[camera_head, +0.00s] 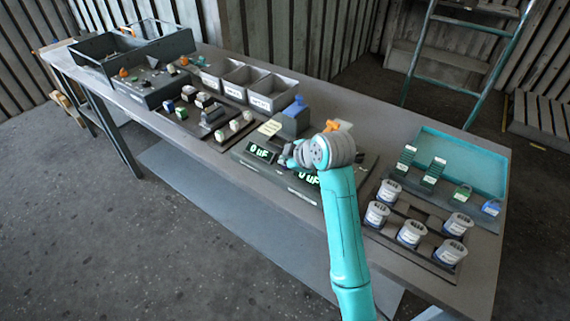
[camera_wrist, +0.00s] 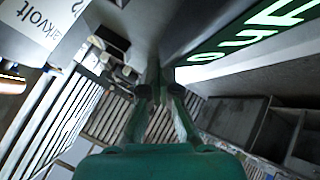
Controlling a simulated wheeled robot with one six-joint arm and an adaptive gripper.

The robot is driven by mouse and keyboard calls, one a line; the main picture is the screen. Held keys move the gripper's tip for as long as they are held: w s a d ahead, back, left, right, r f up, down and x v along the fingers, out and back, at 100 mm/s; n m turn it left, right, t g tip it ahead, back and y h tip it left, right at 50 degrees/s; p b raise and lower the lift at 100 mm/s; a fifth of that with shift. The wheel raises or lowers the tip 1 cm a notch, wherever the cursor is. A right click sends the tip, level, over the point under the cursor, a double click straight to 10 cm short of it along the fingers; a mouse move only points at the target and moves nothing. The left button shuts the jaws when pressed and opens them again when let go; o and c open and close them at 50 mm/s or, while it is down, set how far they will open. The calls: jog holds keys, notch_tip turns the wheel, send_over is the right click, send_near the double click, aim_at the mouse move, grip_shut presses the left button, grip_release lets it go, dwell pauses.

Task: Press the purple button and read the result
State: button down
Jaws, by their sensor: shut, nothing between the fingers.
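A dark tester unit (camera_head: 275,172) lies on the table and has two green displays. The left display (camera_head: 260,152) reads "0 uF", and the right display (camera_head: 308,178), partly covered by my arm, also reads "0 uF". My gripper (camera_head: 288,156) is over the unit, between the displays. In the wrist view my gripper (camera_wrist: 158,80) is shut and empty, its fingertips close to a dark grey surface. A green display (camera_wrist: 255,35) shows tilted beside them, cut off by the frame. I see no purple button in either view; my arm and gripper cover part of the unit.
Labelled grey bins (camera_head: 272,93) are farther left. To the right are several white-and-dark cylinders (camera_head: 411,233) and a teal tray (camera_head: 462,165).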

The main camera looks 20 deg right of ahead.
jog(key=shift+r, duration=0.85)
jog(key=shift+r, duration=2.5)
